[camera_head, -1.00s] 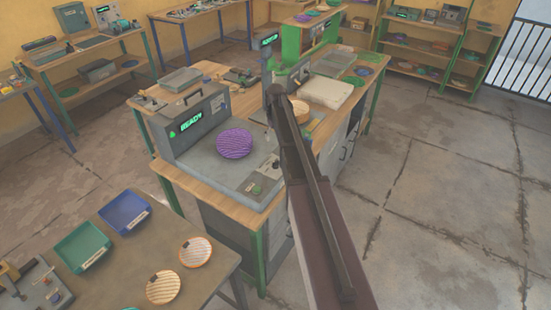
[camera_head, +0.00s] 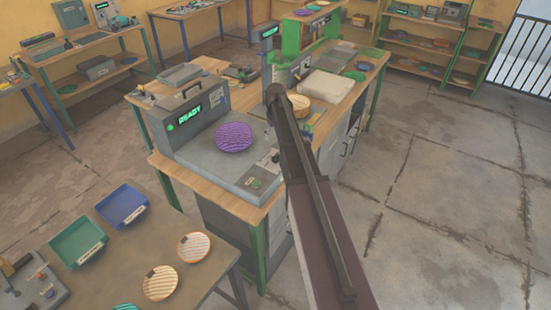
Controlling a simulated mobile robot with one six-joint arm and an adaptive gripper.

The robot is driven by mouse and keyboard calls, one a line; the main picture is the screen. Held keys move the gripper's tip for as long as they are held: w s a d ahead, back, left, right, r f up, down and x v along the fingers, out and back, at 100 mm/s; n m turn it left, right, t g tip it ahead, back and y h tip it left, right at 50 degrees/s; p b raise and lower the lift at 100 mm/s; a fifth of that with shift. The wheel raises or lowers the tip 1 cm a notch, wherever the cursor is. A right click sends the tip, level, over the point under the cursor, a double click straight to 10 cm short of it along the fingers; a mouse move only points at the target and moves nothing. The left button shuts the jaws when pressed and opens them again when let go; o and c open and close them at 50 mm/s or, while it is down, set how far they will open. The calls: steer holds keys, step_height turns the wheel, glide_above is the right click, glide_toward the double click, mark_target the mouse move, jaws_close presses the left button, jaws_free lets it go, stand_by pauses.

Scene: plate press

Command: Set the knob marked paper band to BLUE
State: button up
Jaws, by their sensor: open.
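A grey press-like machine (camera_head: 190,152) stands on the wooden-topped bench (camera_head: 180,174) with a lit green READY display (camera_head: 190,115). A purple ribbed plate (camera_head: 234,137) lies on its flat bed. A small control panel (camera_head: 254,183) with a green button sits at the bed's front right corner, with small dark and pale parts just behind it. I cannot make out a knob marked paper band or any setting; labels are too small. My dark arm reaches up from the lower right, its far end over the bench just right of the machine. My gripper is hidden behind it.
A round wooden-coloured plate (camera_head: 299,105) and a pale slab (camera_head: 326,86) lie farther back on the bench. A near table holds a blue tray (camera_head: 122,207), a green tray (camera_head: 78,243) and two striped plates (camera_head: 194,247). Open floor lies right.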

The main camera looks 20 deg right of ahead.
mark_target(276, 155)
steer(key=shift+f+b, duration=4.95)
steer(key=shift+f, duration=0.25)
steer(key=c, duration=1.1)
